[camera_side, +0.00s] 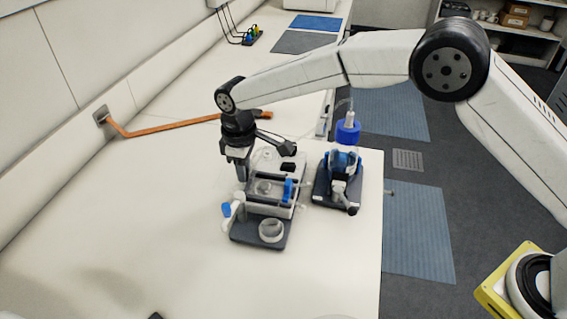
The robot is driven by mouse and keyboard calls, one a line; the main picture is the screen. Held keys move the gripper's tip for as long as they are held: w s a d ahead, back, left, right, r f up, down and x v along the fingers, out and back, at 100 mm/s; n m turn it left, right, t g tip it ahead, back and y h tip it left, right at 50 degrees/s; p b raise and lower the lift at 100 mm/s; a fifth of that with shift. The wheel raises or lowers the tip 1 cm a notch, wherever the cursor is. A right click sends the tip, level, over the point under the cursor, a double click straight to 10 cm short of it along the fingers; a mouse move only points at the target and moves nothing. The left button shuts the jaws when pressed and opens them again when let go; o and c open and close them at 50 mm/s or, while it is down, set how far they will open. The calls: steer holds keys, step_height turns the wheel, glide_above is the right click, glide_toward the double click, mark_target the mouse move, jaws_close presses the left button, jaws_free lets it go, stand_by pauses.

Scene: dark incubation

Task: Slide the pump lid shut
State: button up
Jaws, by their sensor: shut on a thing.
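The pump (272,200) stands on a dark base on the white bench, with a pale box body, blue parts and a round pale ring at its front. My gripper (240,174) points down at the pump's back left corner. It is shut on what appears to be the edge of the clear pump lid (266,160); the fingertips are small and the contact is hard to make out. The lid seems to lie toward the back of the box, and the box's front part shows open from above. How far the lid covers the box is unclear.
A second device with a blue-capped bottle (347,130) stands close to the pump's right on a dark base (325,196), near the bench's right edge. An orange bar (175,126) runs from the wall behind. The bench (130,220) left of the pump is mostly clear.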

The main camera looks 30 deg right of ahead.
steer(key=shift+s+d, duration=1)
steer(key=shift+d, duration=0.1)
steer(key=shift+s+d, duration=1.35)
steer(key=o, duration=0.7)
steer(key=shift+c, duration=0.2)
steer(key=shift+w+a, duration=0.1)
steer(key=shift+w+a, duration=2)
steer(key=shift+a, duration=0.1)
steer(key=shift+r, duration=0.1)
